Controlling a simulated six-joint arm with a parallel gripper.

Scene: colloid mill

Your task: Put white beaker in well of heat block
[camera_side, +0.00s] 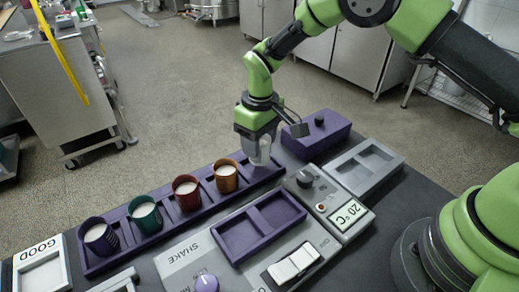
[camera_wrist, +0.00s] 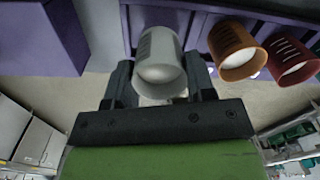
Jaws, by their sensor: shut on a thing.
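My gripper (camera_side: 257,135) is shut on the white beaker (camera_side: 261,154), which shows pale and translucent below the fingers. In the wrist view the beaker (camera_wrist: 160,60) sits between the two dark fingers of my gripper (camera_wrist: 161,82). In the side view it is at the right end of the long purple rack (camera_side: 160,205); I cannot tell whether its base touches the rack. A grey unit with a "20 °C" display (camera_side: 347,213) and a knob stands to the right, with a grey two-well block (camera_side: 365,166) behind it. Which wells are the heat block's is not clear.
Purple, green, red and orange (camera_side: 226,178) beakers with white contents stand in the rack. A purple two-well tray (camera_side: 258,227) sits on the "SHAKE" unit (camera_side: 180,262). A purple box with a black knob (camera_side: 316,135) is behind. A framed "GOOD" tray (camera_side: 42,270) is at far left.

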